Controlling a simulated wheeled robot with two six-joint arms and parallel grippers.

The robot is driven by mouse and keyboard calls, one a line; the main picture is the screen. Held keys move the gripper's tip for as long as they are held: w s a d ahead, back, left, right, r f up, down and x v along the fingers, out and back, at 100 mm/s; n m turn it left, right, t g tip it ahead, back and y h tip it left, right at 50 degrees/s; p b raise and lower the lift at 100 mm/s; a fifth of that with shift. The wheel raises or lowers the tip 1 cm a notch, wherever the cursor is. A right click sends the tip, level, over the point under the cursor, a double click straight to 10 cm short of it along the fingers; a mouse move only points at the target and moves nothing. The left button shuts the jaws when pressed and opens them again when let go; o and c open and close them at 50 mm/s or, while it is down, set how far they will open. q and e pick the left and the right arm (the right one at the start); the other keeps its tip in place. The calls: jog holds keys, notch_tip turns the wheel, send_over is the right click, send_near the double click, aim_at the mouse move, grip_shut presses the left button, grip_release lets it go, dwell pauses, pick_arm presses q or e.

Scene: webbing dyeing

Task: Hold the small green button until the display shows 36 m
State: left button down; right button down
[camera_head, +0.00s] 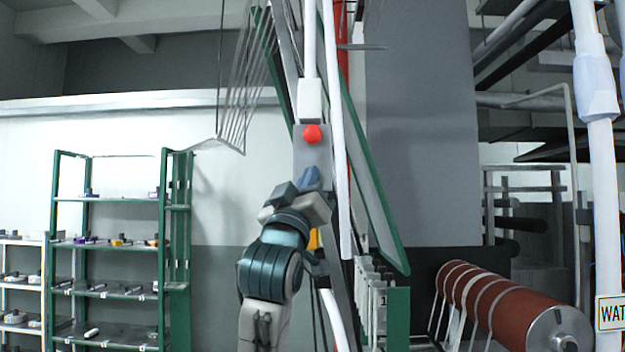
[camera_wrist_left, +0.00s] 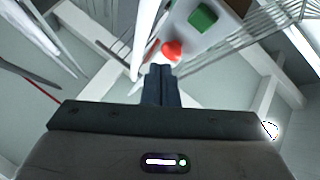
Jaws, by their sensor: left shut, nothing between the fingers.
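A pale control box (camera_wrist_left: 212,38) shows in the left wrist view. It carries a green button (camera_wrist_left: 203,18) near the top edge and a red button (camera_wrist_left: 172,50) below and left of it. My left gripper (camera_wrist_left: 160,72) is shut and empty, its tips just below the red button in that picture and apart from the green one. In the head view the red button (camera_head: 312,134) sits on a grey panel, and my left gripper (camera_head: 311,174) is just below it, covering the panel's lower part. The green button is hidden there. I see no readable display. My right gripper is out of view.
White pipes (camera_head: 337,130) and green-edged frame bars (camera_head: 370,180) run close right of my gripper. A green shelf rack (camera_head: 108,200) with small items stands left. A reddish-brown roller (camera_head: 520,308) lies lower right. Open space lies between rack and arm.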

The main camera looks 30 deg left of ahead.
pick_arm(q)
jog(key=shift+w+a, duration=0.5)
jog(key=shift+w, duration=0.35)
jog(key=shift+w+a, duration=0.55)
jog(key=shift+w, duration=0.3)
jog(key=shift+w+a, duration=0.5)
jog(key=shift+w, duration=0.35)
jog(key=shift+w, duration=0.1)
jog(key=shift+w+a, duration=0.2)
jog(key=shift+w, duration=0.05)
